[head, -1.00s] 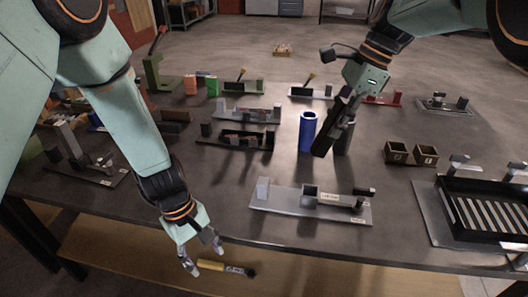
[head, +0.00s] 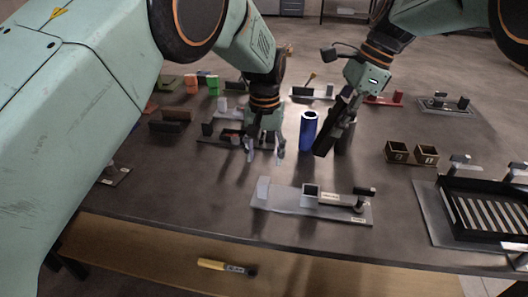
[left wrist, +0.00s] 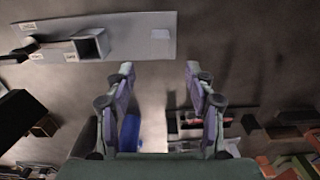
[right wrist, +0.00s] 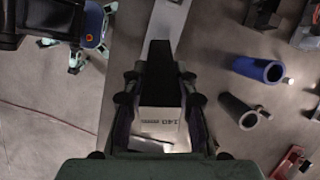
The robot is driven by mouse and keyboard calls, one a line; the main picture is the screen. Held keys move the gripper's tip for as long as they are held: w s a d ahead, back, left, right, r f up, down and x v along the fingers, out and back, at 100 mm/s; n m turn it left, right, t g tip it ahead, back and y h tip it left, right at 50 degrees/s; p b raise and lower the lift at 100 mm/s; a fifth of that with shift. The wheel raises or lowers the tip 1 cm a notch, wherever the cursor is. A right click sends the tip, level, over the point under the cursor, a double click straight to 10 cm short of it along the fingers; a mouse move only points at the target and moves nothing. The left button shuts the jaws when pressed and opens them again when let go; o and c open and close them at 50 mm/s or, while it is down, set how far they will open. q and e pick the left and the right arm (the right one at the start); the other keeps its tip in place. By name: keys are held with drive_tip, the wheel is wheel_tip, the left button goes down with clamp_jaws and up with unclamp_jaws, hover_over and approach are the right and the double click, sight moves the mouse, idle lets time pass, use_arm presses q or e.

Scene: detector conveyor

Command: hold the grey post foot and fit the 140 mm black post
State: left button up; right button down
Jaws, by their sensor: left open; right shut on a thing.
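The grey post foot appears to be the square, open-topped socket (head: 310,196) on a light grey plate (head: 285,203) near the table's front edge; it also shows in the left wrist view (left wrist: 92,44). My right gripper (head: 342,110) is shut on the black post (head: 331,132), held tilted above the table behind the plate. In the right wrist view the post's dark end (right wrist: 158,62) and a pale label reading 140 mm (right wrist: 160,121) show between the fingers. My left gripper (head: 265,156) is open and empty, pointing down behind and left of the foot, apart from it.
A blue tube (head: 308,132) stands between my grippers, with a dark tube (right wrist: 240,111) beside it. Two brown boxes (head: 412,154) and a black slotted tray (head: 485,210) are at right. A yellow tool (head: 222,265) lies below the front edge. Bare tabletop lies left of the plate.

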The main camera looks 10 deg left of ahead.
sight(264, 180)
use_arm(q)
wheel_tip(264, 180, down, 12)
drive_tip(key=shift+a+r, duration=0.1)
idle(0.4)
clamp_jaws()
idle(0.5)
idle(0.4)
